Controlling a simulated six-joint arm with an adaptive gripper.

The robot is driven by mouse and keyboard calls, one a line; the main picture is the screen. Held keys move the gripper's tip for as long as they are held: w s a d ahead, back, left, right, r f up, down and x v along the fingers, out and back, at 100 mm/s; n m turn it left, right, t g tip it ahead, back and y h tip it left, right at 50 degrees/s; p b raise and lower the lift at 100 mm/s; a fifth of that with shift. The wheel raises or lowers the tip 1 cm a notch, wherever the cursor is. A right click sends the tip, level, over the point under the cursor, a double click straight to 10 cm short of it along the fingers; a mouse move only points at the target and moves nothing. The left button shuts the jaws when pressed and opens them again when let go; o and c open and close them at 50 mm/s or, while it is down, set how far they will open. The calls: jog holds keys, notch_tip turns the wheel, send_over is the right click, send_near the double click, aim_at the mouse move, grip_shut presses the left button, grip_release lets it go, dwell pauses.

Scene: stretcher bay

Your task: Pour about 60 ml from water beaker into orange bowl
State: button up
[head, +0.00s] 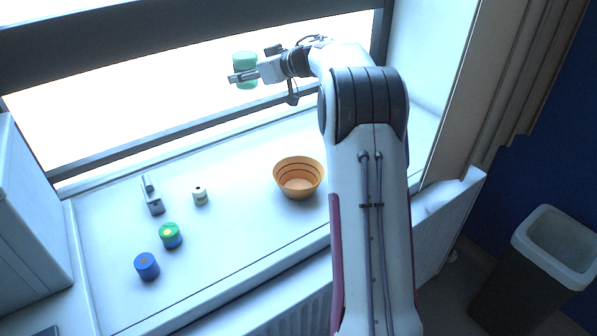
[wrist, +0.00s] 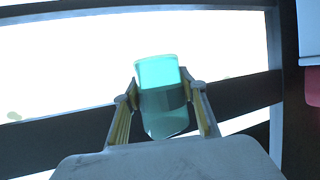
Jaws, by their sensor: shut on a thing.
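My gripper (head: 243,77) is raised above the window sill, in front of the bright window. It is shut on the water beaker (head: 245,62), a green-tinted see-through vessel. In the wrist view the beaker (wrist: 163,100) sits between the two fingers of my gripper (wrist: 163,112). It looks about upright in the head view. How much water it holds I cannot tell. The orange bowl (head: 299,185) stands on the sill, lower and to the right of the beaker. It is upright, and no liquid shows clearly in it.
On the sill (head: 230,245) stand a blue cylinder (head: 147,266), a green and blue cylinder (head: 171,236), a small cream cylinder (head: 200,196) and a grey block-like thing (head: 153,197). A white cabinet (head: 30,220) is at the left. The window frame (head: 150,147) runs behind. The sill around the bowl is clear.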

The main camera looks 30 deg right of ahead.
jog(key=shift+s+d+f+n+y, duration=0.1)
jog(key=shift+d+n+y, duration=0.2)
jog(key=shift+d, duration=0.4)
jog(key=shift+s+d+f+n+g+y, duration=0.15)
jog(key=shift+d, duration=0.2)
jog(key=shift+s+d+f+n+g+y, duration=0.1)
jog(key=shift+d+n+g+y, duration=0.05)
jog(key=shift+d, duration=0.2)
jog(key=s+d+f+n+g+y, duration=0.1)
jog(key=s+d+f+n+y, duration=0.2)
jog(key=s+d+f, duration=1)
jog(key=f, duration=0.4)
jog(key=d+f, duration=0.1)
jog(key=f, duration=0.3)
jog(key=w+f, duration=0.1)
jog(key=f, duration=0.3)
jog(key=shift+d+f, duration=0.2)
jog(key=shift+f, duration=0.1)
